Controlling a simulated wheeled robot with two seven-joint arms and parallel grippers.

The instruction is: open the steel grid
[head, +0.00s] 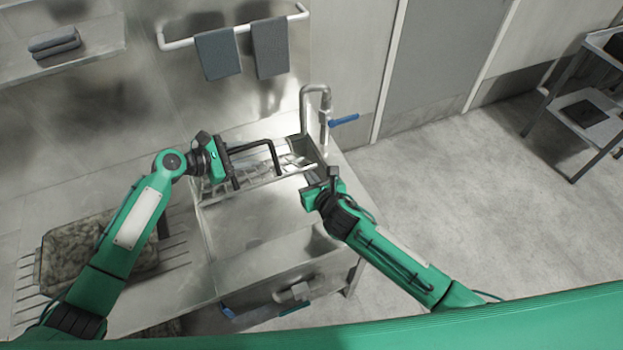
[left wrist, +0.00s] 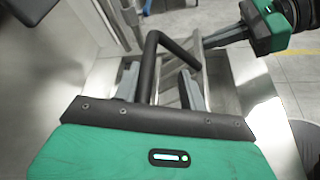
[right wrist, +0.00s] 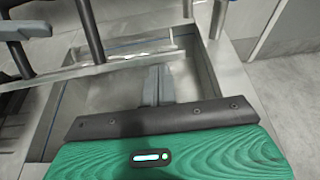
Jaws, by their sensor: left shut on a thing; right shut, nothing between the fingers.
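A black bent handle (head: 262,145) stands up from the grid. My left gripper (head: 234,172) is shut on the handle, which rises between its fingers in the left wrist view (left wrist: 154,60). My right gripper (head: 318,182) is shut and empty, over the basin's right side.
A tap (head: 316,95) with a blue lever (head: 344,120) stands behind the basin at right. Two grey towels (head: 270,48) hang on a rail above. A mottled block (head: 90,258) lies on the left counter. Open floor (head: 460,190) is at right.

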